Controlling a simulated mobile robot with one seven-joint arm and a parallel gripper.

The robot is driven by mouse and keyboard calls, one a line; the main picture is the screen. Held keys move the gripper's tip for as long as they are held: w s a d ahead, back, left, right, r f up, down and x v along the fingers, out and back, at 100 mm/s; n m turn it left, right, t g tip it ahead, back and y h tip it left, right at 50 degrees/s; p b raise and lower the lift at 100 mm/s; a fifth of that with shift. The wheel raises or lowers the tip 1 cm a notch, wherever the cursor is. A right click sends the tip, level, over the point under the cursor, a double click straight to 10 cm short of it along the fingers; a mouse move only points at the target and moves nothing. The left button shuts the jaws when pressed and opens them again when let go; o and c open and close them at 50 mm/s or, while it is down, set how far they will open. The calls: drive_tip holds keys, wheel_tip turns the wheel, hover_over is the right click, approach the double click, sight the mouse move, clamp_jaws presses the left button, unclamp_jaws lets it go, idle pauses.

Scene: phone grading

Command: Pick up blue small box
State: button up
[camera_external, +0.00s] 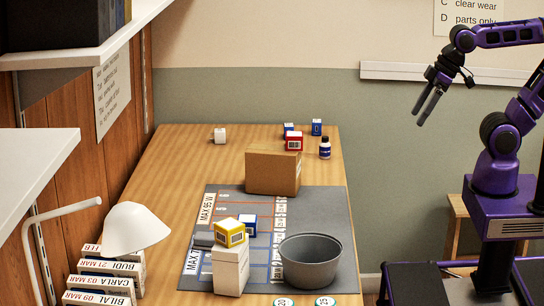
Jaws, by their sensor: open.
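Several small boxes show blue faces. One blue box (317,127) stands upright at the far end of the wooden table. Another blue-and-white box (288,131) is just left of it, partly hidden behind a red box (294,142). A third blue-and-white box (248,226) is on the grey mat (325,205), partly hidden by a yellow box (229,233) on a white carton (230,268). I cannot tell which one the task means. My gripper (421,115) is open and empty, raised in the air right of the table, apart from all the boxes.
A brown cardboard box (273,172) stands mid-table. A grey bowl (310,261) is at the near right of the mat. A white lamp (135,229) and shelves crowd the left.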

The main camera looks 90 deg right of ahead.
drive_tip(key=shift+o, duration=0.4)
